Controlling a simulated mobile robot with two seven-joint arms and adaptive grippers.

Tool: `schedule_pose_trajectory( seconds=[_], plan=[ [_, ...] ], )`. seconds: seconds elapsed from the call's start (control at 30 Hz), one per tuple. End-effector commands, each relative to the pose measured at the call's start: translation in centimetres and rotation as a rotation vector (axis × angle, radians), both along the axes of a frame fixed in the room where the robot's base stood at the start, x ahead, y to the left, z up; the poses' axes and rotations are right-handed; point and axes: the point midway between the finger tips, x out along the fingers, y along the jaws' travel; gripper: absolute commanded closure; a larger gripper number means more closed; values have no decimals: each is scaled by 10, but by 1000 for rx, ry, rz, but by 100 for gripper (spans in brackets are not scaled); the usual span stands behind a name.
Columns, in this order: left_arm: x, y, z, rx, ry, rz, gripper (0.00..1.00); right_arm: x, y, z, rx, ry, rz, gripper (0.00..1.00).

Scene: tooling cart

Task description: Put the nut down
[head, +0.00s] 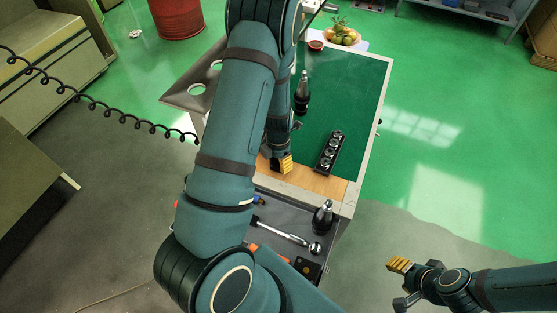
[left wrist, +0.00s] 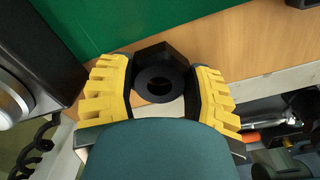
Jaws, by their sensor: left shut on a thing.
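In the left wrist view the black nut (left wrist: 165,54), with a round hole, sits between the two yellow-padded fingers of my left gripper (left wrist: 162,92). The fingers are shut on it. It is over the bare wooden front strip of the cart top; I cannot tell whether it touches the wood. In the head view my left gripper (head: 283,163) is at the front edge of the green mat (head: 358,88), and the nut is hidden there. My right gripper (head: 401,284) is open and empty, off the cart to the lower right.
A black socket rail (head: 329,152) lies on the mat right of my left gripper. A dark tool holder (head: 302,93) stands behind it, and another (head: 323,216) stands in the lower tray by a ratchet (head: 281,232). The mat's right side is clear.

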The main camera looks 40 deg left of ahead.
Motion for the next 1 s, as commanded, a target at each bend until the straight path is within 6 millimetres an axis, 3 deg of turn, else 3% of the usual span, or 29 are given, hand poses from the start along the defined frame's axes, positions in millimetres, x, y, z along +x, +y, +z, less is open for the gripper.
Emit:
schedule_pose_trajectory(
  seconds=[0.3, 0.33, 0.4, 0.77, 1.0],
  plan=[
    [0, 0, -3, 0, -1, 1, 90, 0, 0, -4, 0, 0, 0, 53],
    [0, 0, -3, 0, 0, 1, 33, 0, 0, -3, 0, 0, 0, 53],
    [0, 0, -2, 0, 0, 1, 17, 0, 0, -2, 0, 0, 0, 53],
    [0, 0, 1, 0, 0, 0, 17, 0, 0, 0, 0, 0, 0, 53],
    [2, -1, 37, 1, -5, -1, 17, 0, 0, 5, 0, 0, 1, 53]
  ],
)
